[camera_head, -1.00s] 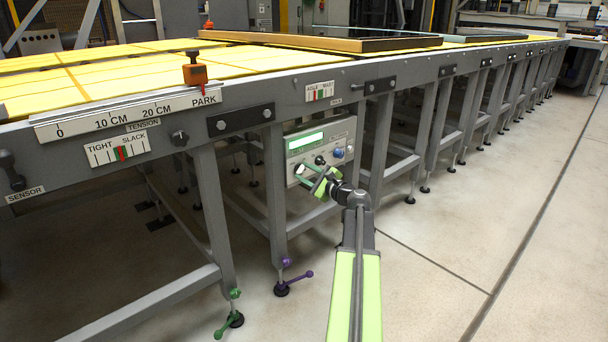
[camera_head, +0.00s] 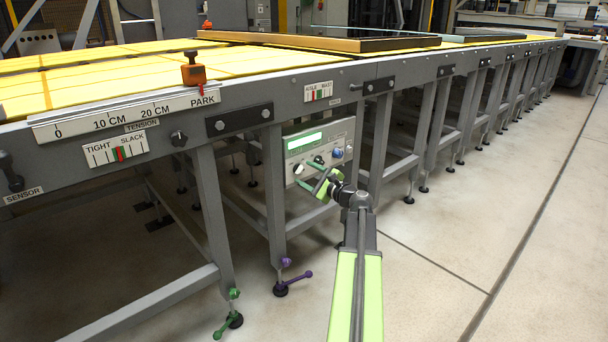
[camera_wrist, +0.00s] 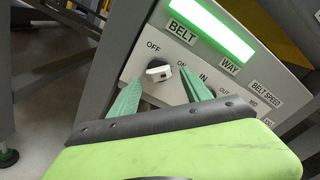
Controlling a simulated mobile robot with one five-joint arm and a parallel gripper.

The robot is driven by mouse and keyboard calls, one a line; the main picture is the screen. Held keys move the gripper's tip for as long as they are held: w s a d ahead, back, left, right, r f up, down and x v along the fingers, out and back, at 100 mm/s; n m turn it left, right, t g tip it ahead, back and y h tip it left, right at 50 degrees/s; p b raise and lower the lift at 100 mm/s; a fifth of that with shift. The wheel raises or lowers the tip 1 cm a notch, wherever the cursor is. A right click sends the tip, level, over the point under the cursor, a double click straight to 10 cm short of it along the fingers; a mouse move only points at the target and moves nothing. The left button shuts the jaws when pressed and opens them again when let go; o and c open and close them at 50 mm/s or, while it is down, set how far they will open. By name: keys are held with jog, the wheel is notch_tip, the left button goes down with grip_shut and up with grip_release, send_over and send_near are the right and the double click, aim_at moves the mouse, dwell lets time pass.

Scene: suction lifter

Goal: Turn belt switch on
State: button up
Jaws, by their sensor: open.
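The belt switch (camera_wrist: 158,71) is a dark round knob with a pale grip, under the BELT label on a grey control panel (camera_wrist: 135,58). OFF is printed to its upper left and ON to its upper right. I cannot tell for sure which mark it points to. The panel also shows in the head view (camera_head: 342,132), mounted under the conveyor. My gripper (camera_wrist: 162,76) is open, with one green finger to each side of the knob in the wrist view. Contact with the knob is not clear. In the head view my gripper (camera_head: 309,171) is at the panel's lower front.
The WAY switch and BELT SPEED controls are to the right of the belt switch, partly behind my right finger. A lit green display (camera_wrist: 212,28) is above. The conveyor's grey legs (camera_head: 275,195) flank the panel. The floor (camera_head: 480,220) at right is clear.

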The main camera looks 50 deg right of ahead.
jog(key=s+a, duration=0.1)
jog(key=s, duration=1.5)
jog(key=shift+s+a, duration=0.1)
jog(key=w+a+f+n+g+y+p, duration=0.25)
jog(key=w+a+n, duration=0.25)
jog(key=a, duration=0.5)
jog(key=w+a+f+n+g+y+p, duration=0.1)
jog(key=w+a+f+n+g+y, duration=0.25)
jog(key=a, duration=0.65)
jog(key=w+a+f+n+g+y+p, duration=0.1)
jog(key=w+a+f+n+g+p, duration=0.15)
jog(key=w+a+n, duration=0.6)
jog(key=s+a+f+n+g+h+p, duration=0.1)
jog(key=s+a+n+g+h+p, duration=0.2)
jog(key=a, duration=0.6)
jog(key=s+a+f+n+g+h+p, duration=0.1)
jog(key=s+a+f+n+g, duration=0.2)
jog(key=a, duration=0.5)
jog(key=s+a+n+g+h+p, duration=0.15)
jog(key=a+n+g, duration=0.3)
jog(key=a, duration=0.45)
notch_tip(320, 180, up, 38)
jog(key=t+p, duration=0.1)
jog(key=p, duration=3.6)
jog(key=shift+s+a+p, duration=0.15)
jog(key=shift+p, duration=0.15)
